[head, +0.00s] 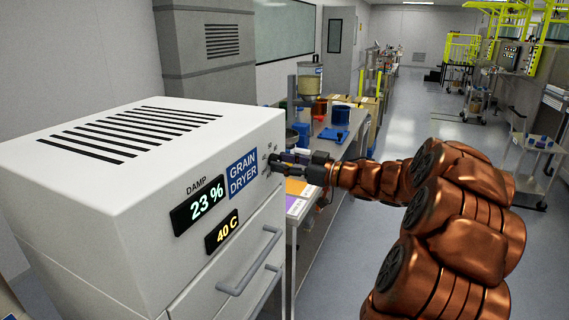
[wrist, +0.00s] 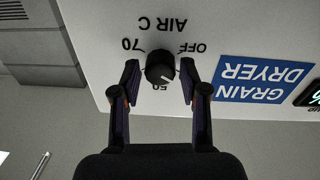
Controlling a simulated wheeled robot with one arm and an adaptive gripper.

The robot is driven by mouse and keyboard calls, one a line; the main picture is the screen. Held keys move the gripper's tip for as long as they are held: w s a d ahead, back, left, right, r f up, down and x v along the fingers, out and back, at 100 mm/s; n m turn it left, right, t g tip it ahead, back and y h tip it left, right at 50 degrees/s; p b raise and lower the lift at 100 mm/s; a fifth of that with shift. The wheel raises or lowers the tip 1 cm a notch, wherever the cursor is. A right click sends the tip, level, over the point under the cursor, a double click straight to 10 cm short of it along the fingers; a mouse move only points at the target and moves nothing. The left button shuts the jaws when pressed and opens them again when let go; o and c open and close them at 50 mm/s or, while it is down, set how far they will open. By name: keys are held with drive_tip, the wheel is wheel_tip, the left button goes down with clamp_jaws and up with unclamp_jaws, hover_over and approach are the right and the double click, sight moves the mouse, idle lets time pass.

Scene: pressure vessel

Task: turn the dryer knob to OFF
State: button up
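The white grain dryer (head: 115,205) fills the left of the head view. Its dark round knob (wrist: 160,67) shows in the wrist view, where the panel appears upside down. Around the knob are 70 on the left, OFF on the right, 50 below and AIR C above. A pale pointer mark on the knob appears to face lower right, near 50. My gripper (wrist: 160,75) is open, with one finger on each side of the knob and small gaps visible. In the head view my gripper (head: 287,163) reaches the panel's far end and hides the knob.
The dryer's front has a 23 % display (head: 198,206), a 40 C display (head: 222,231) and a drawer handle (head: 250,262). A workbench (head: 325,155) with containers stands beyond the gripper. The aisle floor (head: 405,115) at centre right is open.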

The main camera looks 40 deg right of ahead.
clamp_jaws()
drive_tip(key=shift+f+b, duration=0.1)
drive_tip(key=shift+b, duration=0.25)
drive_tip(key=shift+n+b, duration=6.1)
drive_tip(key=shift+b, duration=1.8)
drive_tip(key=shift+d, duration=0.1)
drive_tip(key=shift+o, duration=1.9)
unclamp_jaws()
